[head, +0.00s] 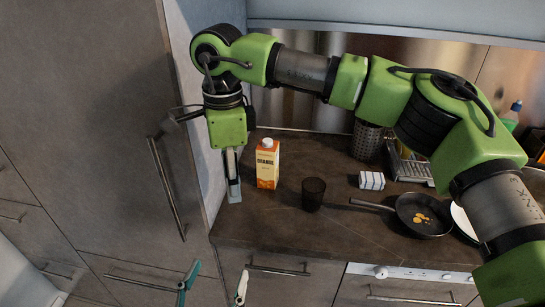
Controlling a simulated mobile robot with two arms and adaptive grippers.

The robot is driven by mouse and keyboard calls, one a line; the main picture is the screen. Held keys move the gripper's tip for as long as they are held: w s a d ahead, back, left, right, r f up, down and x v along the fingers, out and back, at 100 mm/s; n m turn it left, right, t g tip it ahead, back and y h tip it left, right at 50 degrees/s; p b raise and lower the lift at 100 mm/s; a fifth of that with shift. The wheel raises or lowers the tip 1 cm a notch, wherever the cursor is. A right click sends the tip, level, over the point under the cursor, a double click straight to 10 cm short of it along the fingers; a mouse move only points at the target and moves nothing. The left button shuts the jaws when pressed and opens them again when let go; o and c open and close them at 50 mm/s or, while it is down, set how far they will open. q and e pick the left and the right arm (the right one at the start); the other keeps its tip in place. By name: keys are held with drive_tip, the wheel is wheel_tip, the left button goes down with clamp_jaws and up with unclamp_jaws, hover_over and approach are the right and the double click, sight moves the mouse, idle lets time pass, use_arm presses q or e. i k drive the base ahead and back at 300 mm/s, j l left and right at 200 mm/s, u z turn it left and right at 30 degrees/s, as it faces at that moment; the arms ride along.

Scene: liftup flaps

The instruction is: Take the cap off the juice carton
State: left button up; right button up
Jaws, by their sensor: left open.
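The juice carton (267,165) is orange and white and stands upright on the dark counter near its left end. Its small pale cap (267,142) shows at the top. My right gripper (233,183) points down just left of the carton, close to the wall. It appears apart from the carton. I see it edge-on, so the gap between its fingers does not show. My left gripper (214,281) is at the bottom of the view, in front of the lower cabinets. Its two fingers are spread wide with nothing between them.
A dark cup (313,194) stands right of the carton. A striped cloth or sponge (371,181), a frying pan (424,215) with food, a dish rack (410,168) and a utensil holder (367,140) are further right. A tall cabinet (95,110) bounds the left.

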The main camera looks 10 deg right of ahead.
sight(267, 158)
drive_tip(key=i+l, duration=0.25)
drive_tip(key=i, duration=0.2)
drive_tip(key=i+l, duration=0.3)
drive_tip(key=i, duration=0.15)
